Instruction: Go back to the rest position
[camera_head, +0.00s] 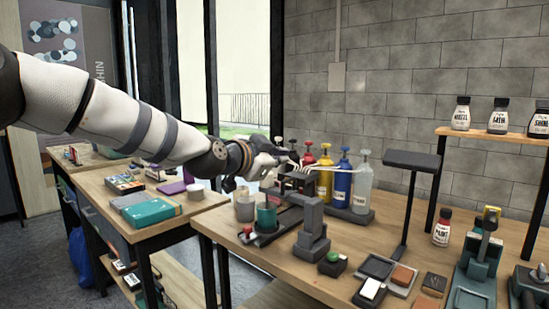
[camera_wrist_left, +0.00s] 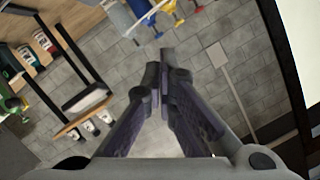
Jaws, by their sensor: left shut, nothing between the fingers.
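My left arm comes in from the left in the head view. Its gripper (camera_head: 287,163) is over the left part of the workbench, close to the pump bottles. In the left wrist view the gripper's two dark fingers (camera_wrist_left: 160,68) meet at the tips, with nothing between them. My right gripper is in neither view. The gripper partly covers the view of the bottles behind it.
The workbench (camera_head: 285,258) carries a row of pump bottles, including a blue one (camera_head: 341,184), a grey stand (camera_head: 312,235) and a dark lamp-like post (camera_head: 411,160). A shelf (camera_head: 490,137) holds small bottles at right. A second table (camera_head: 178,212) stands at left.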

